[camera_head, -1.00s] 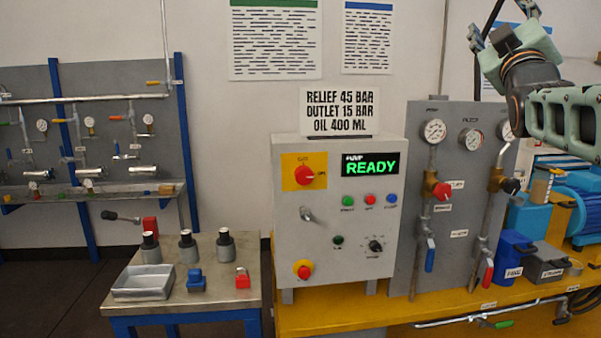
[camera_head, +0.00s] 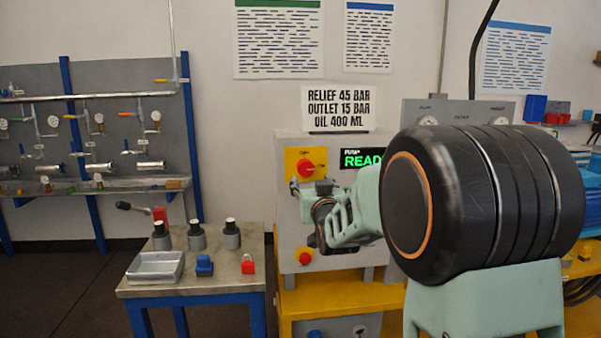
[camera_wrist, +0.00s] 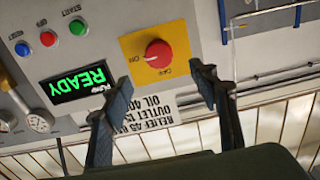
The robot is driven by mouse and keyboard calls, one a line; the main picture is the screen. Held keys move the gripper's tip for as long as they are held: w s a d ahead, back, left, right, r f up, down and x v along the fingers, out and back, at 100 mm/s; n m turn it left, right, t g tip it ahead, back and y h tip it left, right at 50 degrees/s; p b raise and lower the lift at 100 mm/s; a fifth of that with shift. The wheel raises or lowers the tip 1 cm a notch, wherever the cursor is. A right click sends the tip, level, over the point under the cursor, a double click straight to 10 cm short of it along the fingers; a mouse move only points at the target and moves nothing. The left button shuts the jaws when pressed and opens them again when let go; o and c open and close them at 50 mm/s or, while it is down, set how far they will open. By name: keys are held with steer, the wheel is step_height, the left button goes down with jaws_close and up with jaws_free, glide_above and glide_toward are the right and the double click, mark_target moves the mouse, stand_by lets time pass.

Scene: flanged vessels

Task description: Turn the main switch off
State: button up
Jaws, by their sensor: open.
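The main switch is a red rotary knob (camera_head: 306,168) on a yellow plate at the upper left of the grey control box (camera_head: 289,225). In the wrist view the knob (camera_wrist: 158,53) appears upside down, and its pale mark points toward the ON label, with OFF at the plate's lower edge there. My gripper (camera_head: 294,187) is in front of the panel, just below and left of the knob in the head view. In the wrist view the two fingers of my gripper (camera_wrist: 160,78) are spread and empty, apart from the knob. My arm hides much of the box's right side.
A lit READY display (camera_wrist: 79,83) and several coloured buttons sit beside the switch. The small left table (camera_head: 222,284) holds a tray (camera_head: 155,267), several grey cylinders and a red padlock (camera_head: 248,264).

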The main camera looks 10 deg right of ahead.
mark_target(306, 169)
steer(key=w+p, duration=0.1)
steer(key=w, duration=0.9)
steer(key=shift+w+d+p, duration=0.1)
steer(key=shift+w+p, duration=0.1)
steer(key=shift+p, duration=0.15)
steer(key=c, duration=1.1)
steer(key=shift+c, duration=0.2)
